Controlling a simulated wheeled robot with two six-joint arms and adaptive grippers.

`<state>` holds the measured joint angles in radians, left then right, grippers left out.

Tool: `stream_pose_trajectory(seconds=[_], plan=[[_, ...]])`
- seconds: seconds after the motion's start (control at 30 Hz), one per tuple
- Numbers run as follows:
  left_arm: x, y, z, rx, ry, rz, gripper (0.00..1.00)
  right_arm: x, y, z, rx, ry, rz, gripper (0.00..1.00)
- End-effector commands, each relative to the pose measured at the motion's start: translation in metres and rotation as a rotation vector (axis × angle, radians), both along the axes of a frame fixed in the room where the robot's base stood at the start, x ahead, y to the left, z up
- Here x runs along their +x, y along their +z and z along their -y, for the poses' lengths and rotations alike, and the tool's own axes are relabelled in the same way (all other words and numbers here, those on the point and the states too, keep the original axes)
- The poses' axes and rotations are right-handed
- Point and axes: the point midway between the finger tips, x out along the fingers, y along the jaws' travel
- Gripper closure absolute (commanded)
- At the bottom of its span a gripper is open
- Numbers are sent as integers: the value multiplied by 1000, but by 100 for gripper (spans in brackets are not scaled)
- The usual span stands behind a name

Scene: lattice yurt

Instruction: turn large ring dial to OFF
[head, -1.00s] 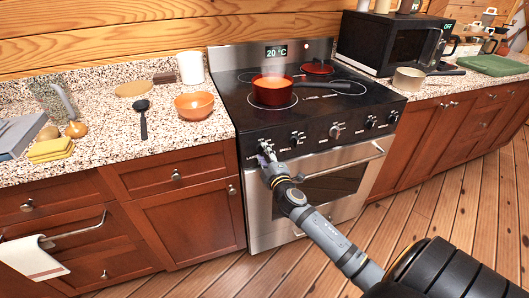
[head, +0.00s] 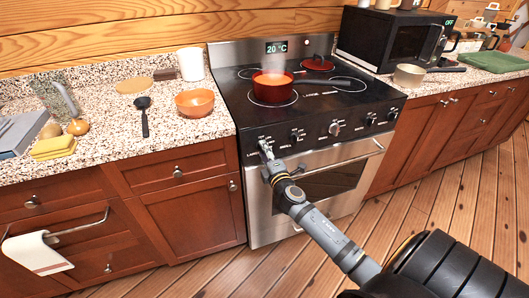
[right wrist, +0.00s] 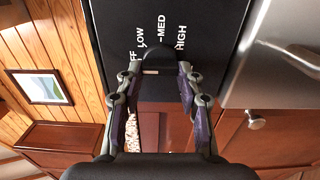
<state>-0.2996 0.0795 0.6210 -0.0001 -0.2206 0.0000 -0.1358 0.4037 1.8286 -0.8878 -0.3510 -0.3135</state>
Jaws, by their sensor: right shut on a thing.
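The large ring dial is the leftmost knob on the stove's black front panel. In the head view my right gripper (head: 265,153) covers most of it. In the right wrist view the dark dial (right wrist: 160,52) sits between the two fingers of my right gripper (right wrist: 159,82), which is shut on it. The printed words LOW, MED and HIGH show beyond the dial, with OFF partly hidden by the left finger. I cannot tell for sure which mark the dial points to. My left gripper is not in view.
A red pot (head: 273,87) with orange contents stands on the front left ring of the black cooktop (head: 345,107). Several other knobs line the panel to the right, above the oven handle (head: 345,158). An orange bowl (head: 194,103) stands on the left counter.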

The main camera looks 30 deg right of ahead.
Motion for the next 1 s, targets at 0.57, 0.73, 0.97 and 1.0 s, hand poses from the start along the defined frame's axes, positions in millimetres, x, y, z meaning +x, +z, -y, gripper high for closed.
stream_pose_trajectory(seconds=[0.57,0.73,0.97,1.0], plan=[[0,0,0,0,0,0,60,0,-1,0,0,0,-1,40],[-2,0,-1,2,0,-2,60,-11,-2,-3,-2,1,-3,40],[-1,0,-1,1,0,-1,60,-64,-3,-16,-2,3,-7,40],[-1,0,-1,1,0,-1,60,-73,-2,-18,-3,3,-6,40]])
